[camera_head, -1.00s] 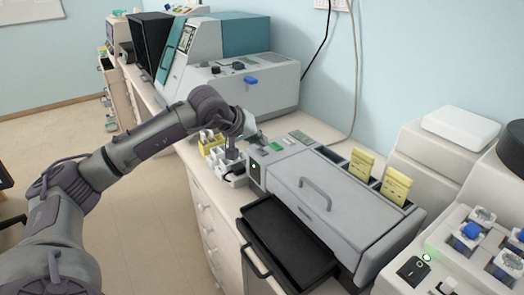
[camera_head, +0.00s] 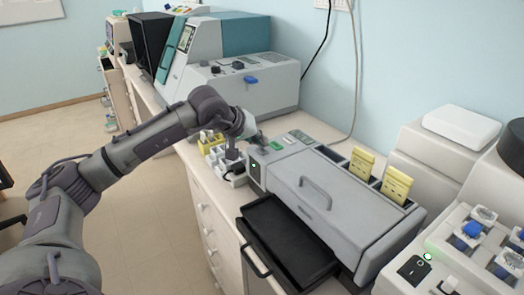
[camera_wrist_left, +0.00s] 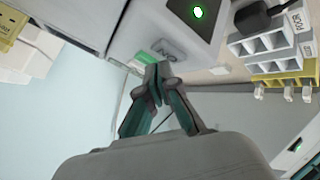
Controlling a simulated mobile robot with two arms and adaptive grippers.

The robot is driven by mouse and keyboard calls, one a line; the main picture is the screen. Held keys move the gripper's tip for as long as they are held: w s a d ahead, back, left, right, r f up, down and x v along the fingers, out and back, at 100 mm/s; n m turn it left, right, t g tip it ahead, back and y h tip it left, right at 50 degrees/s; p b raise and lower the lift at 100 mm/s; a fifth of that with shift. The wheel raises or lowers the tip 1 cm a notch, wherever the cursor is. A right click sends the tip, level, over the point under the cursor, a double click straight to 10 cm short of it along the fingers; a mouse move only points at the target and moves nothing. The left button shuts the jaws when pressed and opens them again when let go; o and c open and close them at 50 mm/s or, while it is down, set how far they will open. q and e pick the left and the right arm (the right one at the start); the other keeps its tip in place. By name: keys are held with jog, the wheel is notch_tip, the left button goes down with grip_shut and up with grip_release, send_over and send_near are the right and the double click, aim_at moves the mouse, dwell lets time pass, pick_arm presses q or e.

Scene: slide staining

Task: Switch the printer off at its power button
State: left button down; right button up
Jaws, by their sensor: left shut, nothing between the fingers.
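A long grey machine (camera_head: 330,200) with a lid handle stands on the counter, a black tray drawn out at its front; no name on it can be read to tell whether it is the printer. Its left end has a dark panel (camera_head: 254,170) with a lit green light, also in the left wrist view (camera_wrist_left: 203,14). My left gripper (camera_head: 258,141) is shut and empty by that end's top. In the left wrist view its fingertips (camera_wrist_left: 155,76) are together near a green label (camera_wrist_left: 148,57) and a small grey plate (camera_wrist_left: 168,49); contact cannot be told. My right gripper is not seen.
A white rack (camera_head: 236,168) and yellow rack (camera_head: 213,148) stand left of the grey machine. A larger grey and teal machine (camera_head: 255,88) is behind. At right, a white unit has a black rocker switch (camera_head: 413,268) with a green light.

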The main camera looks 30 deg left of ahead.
aim_at(260, 150)
pick_arm(q)
jog(key=shift+f, duration=0.35)
dwell(0.3)
jog(key=shift+r, duration=0.55)
jog(key=shift+r, duration=0.1)
notch_tip(260, 150, up, 6)
jog(key=p, duration=0.4)
dwell(0.7)
